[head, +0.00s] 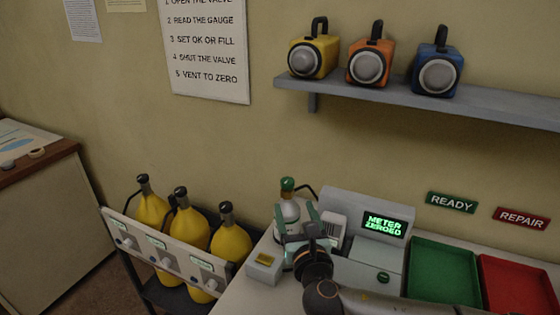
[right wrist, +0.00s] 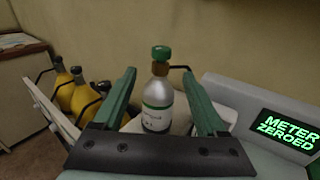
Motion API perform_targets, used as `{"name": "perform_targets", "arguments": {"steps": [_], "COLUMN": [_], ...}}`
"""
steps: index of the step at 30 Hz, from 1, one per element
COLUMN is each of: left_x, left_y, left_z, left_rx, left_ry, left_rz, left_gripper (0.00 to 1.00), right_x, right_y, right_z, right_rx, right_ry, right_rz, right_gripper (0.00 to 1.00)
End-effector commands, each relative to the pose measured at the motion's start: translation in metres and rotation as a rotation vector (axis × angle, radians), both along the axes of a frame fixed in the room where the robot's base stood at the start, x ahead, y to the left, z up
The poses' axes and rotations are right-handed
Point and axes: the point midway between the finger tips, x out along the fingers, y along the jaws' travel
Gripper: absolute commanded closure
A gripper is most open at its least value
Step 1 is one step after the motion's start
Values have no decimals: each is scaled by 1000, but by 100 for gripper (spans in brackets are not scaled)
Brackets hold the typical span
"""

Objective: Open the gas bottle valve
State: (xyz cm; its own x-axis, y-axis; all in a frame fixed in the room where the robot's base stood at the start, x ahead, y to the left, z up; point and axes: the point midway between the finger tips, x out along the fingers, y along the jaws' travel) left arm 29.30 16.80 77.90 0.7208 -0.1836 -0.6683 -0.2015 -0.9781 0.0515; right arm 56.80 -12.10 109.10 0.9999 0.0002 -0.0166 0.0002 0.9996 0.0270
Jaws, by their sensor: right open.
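The gas bottle (head: 289,211) is a small silver bottle with a pale label, standing upright on the bench. Its valve is a green knob (head: 287,184) on a dark neck. In the right wrist view the bottle (right wrist: 157,108) and its green knob (right wrist: 161,52) show between and beyond my fingers. My right gripper (head: 297,218) is open, its green fingers on either side of the bottle in the picture, tips below the knob. I see no finger touching the bottle. The gripper hides part of the bottle in the head view. My left gripper is not in view.
A grey meter console reading "METER ZEROED" (head: 384,224) stands right of the bottle. A green tray (head: 443,270) and a red tray (head: 518,288) lie further right. Yellow cylinders (head: 230,243) stand in a rack at left. A shelf (head: 480,104) holds three lamps above.

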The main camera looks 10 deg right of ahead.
Motion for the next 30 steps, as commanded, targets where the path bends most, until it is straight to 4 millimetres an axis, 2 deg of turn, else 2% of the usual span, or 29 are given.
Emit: {"name": "perform_targets", "arguments": {"steps": [5, 8, 15, 17, 21, 24, 30], "left_x": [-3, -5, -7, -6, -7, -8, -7], "left_y": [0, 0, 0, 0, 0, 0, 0], "left_z": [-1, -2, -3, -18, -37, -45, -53], "left_rx": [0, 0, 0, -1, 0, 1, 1], "left_ry": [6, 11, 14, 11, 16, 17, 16], "left_rz": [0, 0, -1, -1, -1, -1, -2], "left_gripper": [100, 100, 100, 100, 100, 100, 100], "right_x": [5, 15, 54, 68, 95, 109, 124], "right_y": [-2, -2, -2, -2, -2, -2, -2], "right_z": [5, 5, 5, -1, -1, 0, 2], "right_rx": [-31, -32, -29, -28, -29, -28, -27], "right_ry": [-15, -15, -15, -18, -17, -15, -14], "right_rz": [-5, -6, -7, -7, -6, -5, -5], "right_gripper": [26, 26, 26, 26, 26, 26, 26]}}
